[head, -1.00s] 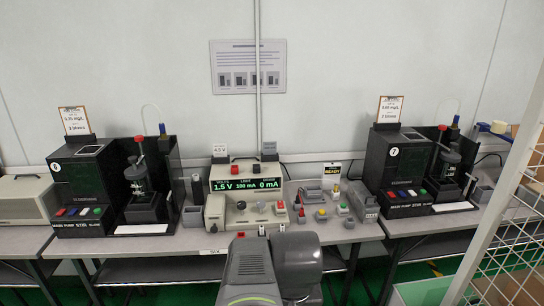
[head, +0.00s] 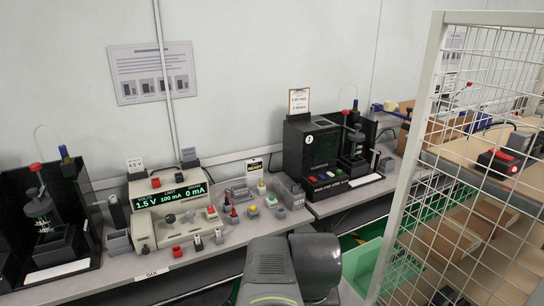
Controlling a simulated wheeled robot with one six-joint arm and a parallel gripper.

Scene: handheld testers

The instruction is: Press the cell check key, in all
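No key labelled cell check can be read in the head view. A beige bench supply (head: 172,208) reads 1.5 V, 100 mA and 0 mA, with knobs and small buttons on its front. Several small button boxes and handheld pieces (head: 252,210) stand on the bench to its right, with red, yellow and grey tops. A black station marked 7 (head: 318,150) has a row of coloured keys (head: 325,176); their lettering is too small to read. My gripper is out of view; only my grey arm links show at the bottom.
A white mesh partition (head: 425,190) stands at right. Behind it are a shelf with a red-fronted device (head: 498,160) and cardboard boxes (head: 465,222). A green crate (head: 372,245) sits low. Another black station (head: 45,230) is at left.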

